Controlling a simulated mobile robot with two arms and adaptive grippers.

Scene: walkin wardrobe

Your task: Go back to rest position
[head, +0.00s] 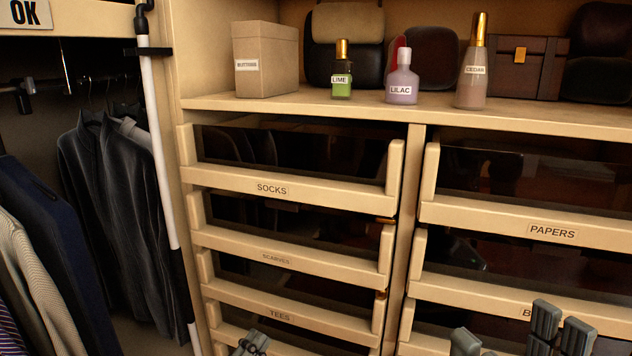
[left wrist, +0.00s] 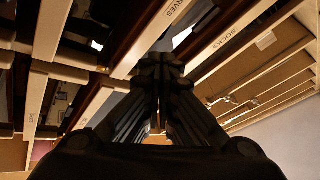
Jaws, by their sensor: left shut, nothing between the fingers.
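My left gripper (head: 250,344) shows only as dark fingertips at the bottom edge of the head view, in front of the lower drawers of the left column. In the left wrist view the left gripper (left wrist: 158,68) is shut with its fingertips together and nothing between them. Drawer fronts lie beyond it. My right gripper (head: 505,338) is at the bottom right of the head view, in front of the right drawers. Its grey finger parts stand apart with a gap, and I see nothing held. Both arms are mostly below the picture.
The SOCKS drawer (head: 272,188), SCARVES drawer (head: 277,259) and PAPERS drawer (head: 552,231) face me. The shelf (head: 330,109) above bears a box (head: 265,55), the LIME bottle (head: 342,72), LILAC bottle (head: 402,77) and CEDAR bottle (head: 472,65). Clothes (head: 115,205) hang left beside a white pole (head: 160,150).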

